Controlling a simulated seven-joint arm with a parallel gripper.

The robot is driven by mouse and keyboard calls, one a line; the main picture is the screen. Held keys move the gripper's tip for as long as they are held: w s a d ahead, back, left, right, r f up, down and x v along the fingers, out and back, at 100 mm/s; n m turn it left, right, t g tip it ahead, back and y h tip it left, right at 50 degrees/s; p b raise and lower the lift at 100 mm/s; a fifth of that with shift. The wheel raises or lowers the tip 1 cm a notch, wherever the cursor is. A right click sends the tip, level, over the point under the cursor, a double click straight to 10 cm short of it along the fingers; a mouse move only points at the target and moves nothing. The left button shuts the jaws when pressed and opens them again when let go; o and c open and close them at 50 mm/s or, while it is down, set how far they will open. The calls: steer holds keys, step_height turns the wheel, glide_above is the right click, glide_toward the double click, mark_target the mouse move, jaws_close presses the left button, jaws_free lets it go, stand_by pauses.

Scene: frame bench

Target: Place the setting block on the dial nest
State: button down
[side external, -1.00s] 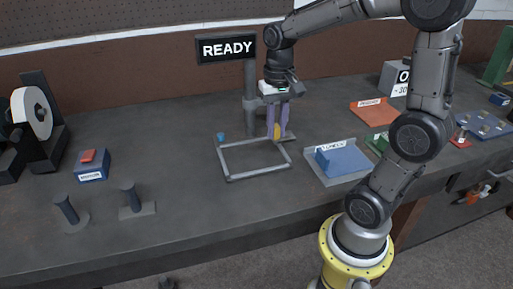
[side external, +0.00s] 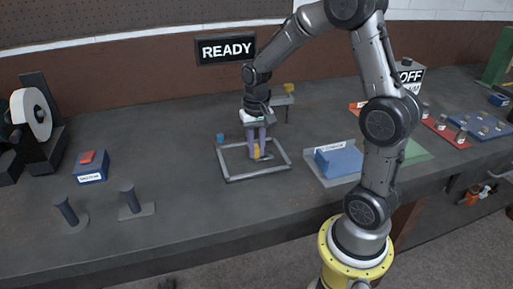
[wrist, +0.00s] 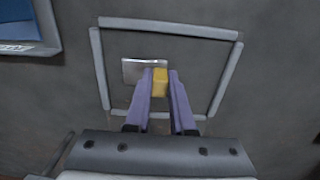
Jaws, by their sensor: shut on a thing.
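My gripper (side external: 257,155) is shut on the yellow part (side external: 256,151) of a small piece, which I take to be the setting block. A flat silver plate (wrist: 142,72) shows beside the yellow part (wrist: 160,82) between my fingers in the wrist view. The piece is over the inside of a square frame of grey bars (side external: 232,178); I cannot tell whether it touches the bench. A grey stand arm (side external: 281,100) with a yellow top (side external: 289,88) rises behind my gripper. No label marks the dial nest, so I cannot tell which fixture it is.
A small blue cup-like thing (side external: 220,138) stands at the frame's back left corner. A blue block on a grey tray (side external: 345,181) is to the right. Two dark posts (side external: 130,198) (side external: 66,210) and a blue box with a red top (side external: 91,168) stand to the left. A READY sign (side external: 227,49) is behind.

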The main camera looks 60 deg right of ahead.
mark_target(257, 147)
steer(key=shift+f, duration=0.15)
steer(key=c, duration=0.8)
jaws_free()
steer(key=shift+o, duration=0.2)
step_height(257, 147, up, 12)
steer(key=s+a+r+n+t, duration=0.1)
steer(key=s+a+n+t, duration=0.4)
steer(key=s+a+n, duration=0.4)
steer(key=s+a, duration=0.3)
steer(key=s, duration=0.4)
steer(key=shift+r+t, duration=0.3)
